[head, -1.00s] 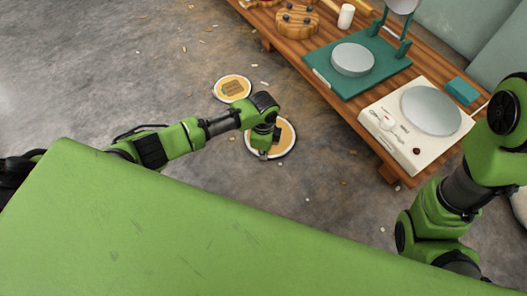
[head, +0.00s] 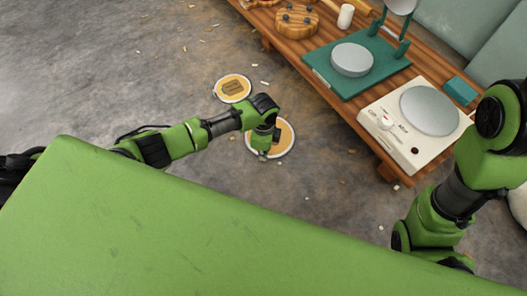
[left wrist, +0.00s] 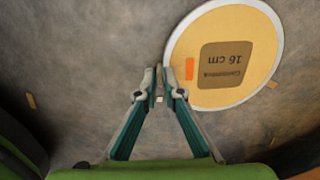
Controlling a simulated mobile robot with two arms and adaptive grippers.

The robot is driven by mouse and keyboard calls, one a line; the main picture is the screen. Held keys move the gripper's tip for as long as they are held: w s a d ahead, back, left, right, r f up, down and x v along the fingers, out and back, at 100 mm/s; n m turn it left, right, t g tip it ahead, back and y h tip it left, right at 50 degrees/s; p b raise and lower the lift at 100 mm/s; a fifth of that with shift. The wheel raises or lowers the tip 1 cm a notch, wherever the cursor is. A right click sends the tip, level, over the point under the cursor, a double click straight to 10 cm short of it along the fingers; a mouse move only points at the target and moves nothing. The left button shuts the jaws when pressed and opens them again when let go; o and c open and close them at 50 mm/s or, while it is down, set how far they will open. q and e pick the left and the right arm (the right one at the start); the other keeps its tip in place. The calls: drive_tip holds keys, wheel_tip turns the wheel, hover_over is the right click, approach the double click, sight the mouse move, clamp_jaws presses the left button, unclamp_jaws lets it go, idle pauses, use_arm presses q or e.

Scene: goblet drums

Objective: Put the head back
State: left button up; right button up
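A flat round disc (head: 283,138), tan with a pale rim, lies on the floor beneath my left arm's end. In the left wrist view the disc (left wrist: 222,20) carries a brown label reading "16 cm" and a small orange mark. A similar disc (head: 233,89) with a brown label lies farther back. I cannot tell whether either is the head. My left gripper (left wrist: 159,74) has its teal fingertips together beside the disc's left edge, with nothing clearly held. In the head view its fingers are mostly hidden. My right arm shows at the right; its gripper is out of view. No drum is visible.
A wooden table (head: 390,170) stands at the upper right. It bears a teal scale (head: 335,82), a cream scale (head: 395,140), a round wooden piece (head: 297,29) and a white cylinder (head: 346,16). Small pale scraps dot the floor. The floor at left is mostly clear.

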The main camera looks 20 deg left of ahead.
use_arm(q)
drive_tip(key=shift+o, duration=1.1)
drive_tip(key=shift+r, duration=0.1)
wheel_tip(320, 180, up, 12)
drive_tip(key=shift+s, duration=0.1)
